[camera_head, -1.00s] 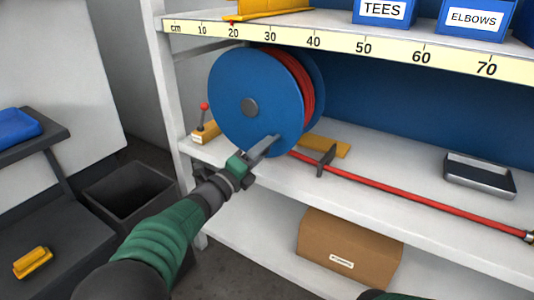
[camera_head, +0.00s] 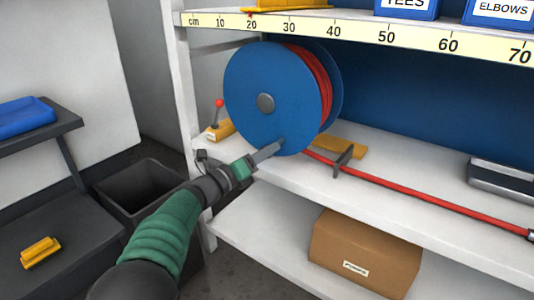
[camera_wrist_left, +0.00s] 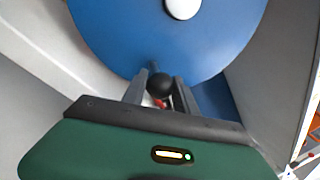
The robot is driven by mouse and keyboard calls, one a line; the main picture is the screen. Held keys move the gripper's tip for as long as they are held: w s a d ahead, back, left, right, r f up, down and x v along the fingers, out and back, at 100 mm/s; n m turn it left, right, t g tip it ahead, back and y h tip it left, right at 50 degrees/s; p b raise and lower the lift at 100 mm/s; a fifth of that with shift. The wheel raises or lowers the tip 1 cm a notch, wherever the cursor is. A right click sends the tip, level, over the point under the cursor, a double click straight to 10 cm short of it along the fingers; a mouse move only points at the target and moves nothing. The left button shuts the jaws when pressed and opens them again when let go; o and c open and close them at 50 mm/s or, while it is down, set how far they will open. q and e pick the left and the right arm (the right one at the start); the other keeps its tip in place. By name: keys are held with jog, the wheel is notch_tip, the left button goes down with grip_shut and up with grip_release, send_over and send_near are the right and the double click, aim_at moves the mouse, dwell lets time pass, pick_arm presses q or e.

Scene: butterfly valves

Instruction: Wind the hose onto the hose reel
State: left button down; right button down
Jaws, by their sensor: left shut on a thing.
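The hose reel (camera_head: 245,85) is a big blue disc with a grey hub, standing on the white shelf. Red hose (camera_head: 312,75) is wound between its discs. A straight length of red hose (camera_head: 420,195) runs from the reel's underside to the right, past a dark bracket (camera_head: 345,158), to a metal end fitting (camera_head: 531,235). My left gripper (camera_head: 277,148) is at the reel's lower face. In the left wrist view its fingers are shut on a black ball knob (camera_wrist_left: 160,84) in front of the blue disc (camera_wrist_left: 185,50). My right gripper is not in view.
A yellow block with a red-knobbed lever (camera_head: 219,103) stands left of the reel. A metal tray (camera_head: 500,178) is at the shelf's right. A cardboard box (camera_head: 365,250) sits on the lower shelf. A dark open bin (camera_head: 145,190) is on the left.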

pick_arm(q)
jog(key=shift+f, duration=0.2)
jog(key=c, duration=1)
grip_release()
jog(key=shift+d, duration=0.1)
jog(key=shift+r, duration=0.1)
jog(key=shift+s+a, duration=0.15)
jog(key=shift+a, duration=0.15)
jog(key=p+v, duration=0.5)
jog(key=v, duration=1.1)
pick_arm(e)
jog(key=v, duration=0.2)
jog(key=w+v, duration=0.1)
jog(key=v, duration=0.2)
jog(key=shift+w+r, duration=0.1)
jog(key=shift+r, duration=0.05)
pick_arm(q)
jog(key=shift+s, duration=0.1)
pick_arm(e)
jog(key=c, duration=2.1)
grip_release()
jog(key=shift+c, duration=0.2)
